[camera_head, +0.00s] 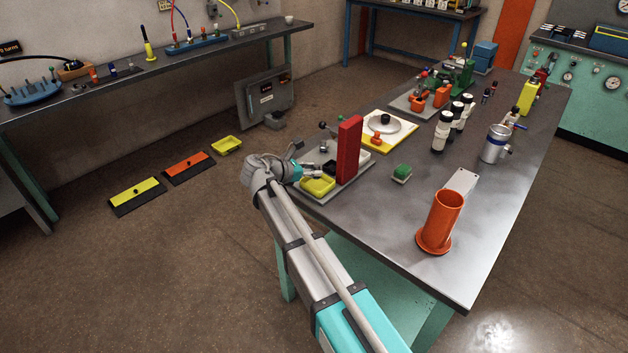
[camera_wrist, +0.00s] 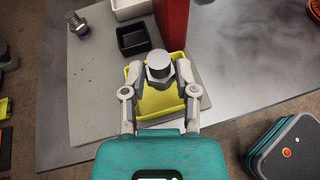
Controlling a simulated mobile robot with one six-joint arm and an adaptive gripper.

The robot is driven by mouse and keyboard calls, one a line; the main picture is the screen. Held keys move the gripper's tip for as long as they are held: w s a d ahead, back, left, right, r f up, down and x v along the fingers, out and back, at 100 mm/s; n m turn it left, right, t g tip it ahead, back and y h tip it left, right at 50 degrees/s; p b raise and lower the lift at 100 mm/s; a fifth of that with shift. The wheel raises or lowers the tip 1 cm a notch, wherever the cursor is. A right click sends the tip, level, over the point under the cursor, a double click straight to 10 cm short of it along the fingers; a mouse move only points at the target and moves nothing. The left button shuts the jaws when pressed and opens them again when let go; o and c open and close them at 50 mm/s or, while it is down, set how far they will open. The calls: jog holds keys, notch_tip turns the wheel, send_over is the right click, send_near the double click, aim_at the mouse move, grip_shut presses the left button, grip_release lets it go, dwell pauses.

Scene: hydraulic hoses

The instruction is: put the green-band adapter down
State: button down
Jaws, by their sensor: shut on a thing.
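In the head view my gripper (camera_head: 308,172) is at the near left corner of the workbench (camera_head: 400,232), just above the yellow tray (camera_head: 318,187), and the adapter is too small to make out.
A tall red block (camera_head: 348,150) stands close behind the yellow tray. A black tray (camera_wrist: 133,41), a white tray (camera_wrist: 130,9) and a loose metal fitting (camera_wrist: 77,27) are also near.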

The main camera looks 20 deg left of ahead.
jog(key=shift+f, duration=0.1)
jog(key=shift+w+f+b, duration=0.45)
jog(key=shift+f+b, duration=0.35)
jog(key=shift+b, duration=0.1)
jog(key=shift+f+b, duration=1.1)
jog(key=shift+f, duration=0.05)
jog(key=shift+f, duration=0.1)
jog(key=shift+c, duration=1.9)
grip_release()
jog(key=shift+r, duration=0.2)
jog(key=shift+s+a+r, duration=0.1)
jog(key=shift+s, duration=0.15)
jog(key=p+v, duration=0.4)
jog(key=v, duration=0.7)
jog(key=shift+s+p, duration=0.2)
jog(key=shift+p, duration=0.1)
